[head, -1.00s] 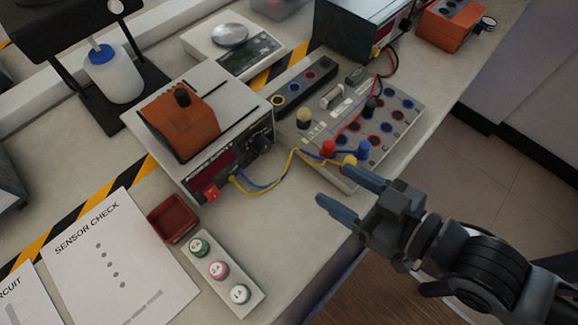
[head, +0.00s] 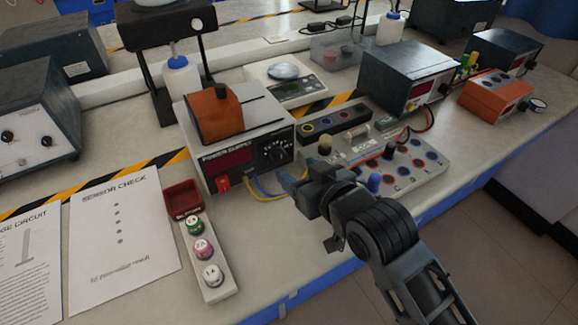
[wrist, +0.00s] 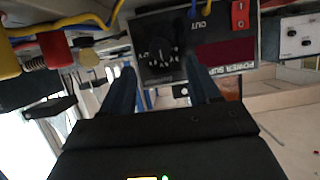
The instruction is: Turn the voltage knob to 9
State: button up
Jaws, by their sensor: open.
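The power supply (head: 229,158) is a grey box with a dark front panel, a display and a red switch. Its black voltage knob (head: 277,150) sits on the right of that panel, with marks around it too small to read. In the wrist view the panel is upside down and the knob (wrist: 161,61) is left of the dark display. My gripper (head: 290,180) is open and empty in front of the panel, below and right of the knob. In the wrist view its blue fingers (wrist: 163,88) point at the panel, apart from the knob. The pointer's setting cannot be read.
Yellow and blue leads (head: 262,190) run from the supply's front close to my fingers. A grey terminal board (head: 400,165) with coloured posts stands right. An orange box (head: 215,115) sits on the supply. A strip of labelled fuses (head: 215,270) lies front left.

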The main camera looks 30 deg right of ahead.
aim_at(281, 159)
jog(key=x, duration=0.7)
jog(key=c, duration=1)
